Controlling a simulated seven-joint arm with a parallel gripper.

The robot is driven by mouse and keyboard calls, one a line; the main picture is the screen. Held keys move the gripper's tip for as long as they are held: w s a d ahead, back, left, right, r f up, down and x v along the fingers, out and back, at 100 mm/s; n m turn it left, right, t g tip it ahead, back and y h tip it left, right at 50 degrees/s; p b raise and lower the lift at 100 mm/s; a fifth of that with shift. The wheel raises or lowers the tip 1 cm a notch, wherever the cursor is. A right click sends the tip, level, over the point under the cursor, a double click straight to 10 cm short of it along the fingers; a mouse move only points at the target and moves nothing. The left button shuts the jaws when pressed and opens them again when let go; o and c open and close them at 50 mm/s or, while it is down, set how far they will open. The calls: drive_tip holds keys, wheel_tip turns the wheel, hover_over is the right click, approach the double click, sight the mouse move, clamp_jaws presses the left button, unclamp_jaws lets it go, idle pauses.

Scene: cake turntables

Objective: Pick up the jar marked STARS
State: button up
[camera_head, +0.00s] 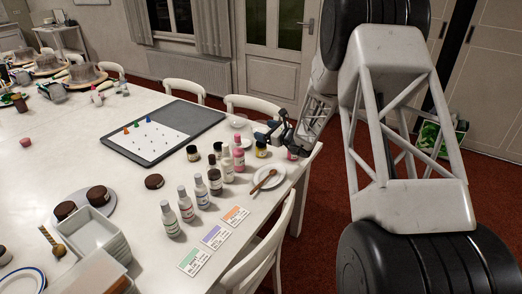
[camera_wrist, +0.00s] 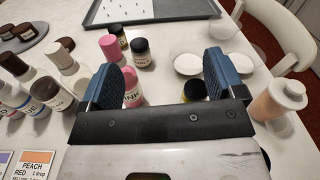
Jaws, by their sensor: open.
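No label reading STARS can be made out, so I cannot tell which jar it is. A small dark-lidded jar with yellow in it (camera_head: 261,150) stands just below my gripper (camera_head: 273,135). A dark-lidded jar with yellow showing (camera_wrist: 194,91) is between the fingers in the wrist view, nearer the right one and partly hidden by the gripper body. My gripper (camera_wrist: 162,65) is open and empty. A pink bottle (camera_wrist: 132,90) shows beside its left finger. Another dark-lidded jar (camera_wrist: 140,52) stands beyond the fingers, and a further one (camera_head: 193,153) is near the tray.
Several bottles (camera_head: 186,204) stand left of the gripper. A peach bottle (camera_wrist: 279,102) is close on its right. White bowls (camera_wrist: 188,64) lie beyond. A plate with a wooden spoon (camera_head: 282,175), cards (camera_head: 214,237), a grey tray (camera_head: 204,118) and chairs (camera_head: 258,105) are nearby.

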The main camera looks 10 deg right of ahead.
sight(265, 145)
drive_tip(key=w+d+f+m+t+h, duration=0.2)
drive_tip(key=w+d+f+m, duration=0.1)
drive_tip(key=d+f, duration=0.1)
drive_tip(key=shift+w+d+f+m, duration=0.2)
drive_tip(key=shift+w+f+m, duration=0.15)
drive_tip(key=shift+f, duration=0.3)
drive_tip(key=shift+f, duration=0.15)
drive_tip(key=f, duration=0.7)
drive_tip(key=shift+w+a+f, duration=0.25)
drive_tip(key=shift+w+f, duration=0.1)
drive_tip(key=shift+w+a, duration=0.1)
drive_tip(key=shift+w, duration=0.1)
drive_tip(key=shift+x, duration=3.15)
drive_tip(key=shift+r, duration=0.1)
drive_tip(key=shift+c, duration=0.2)
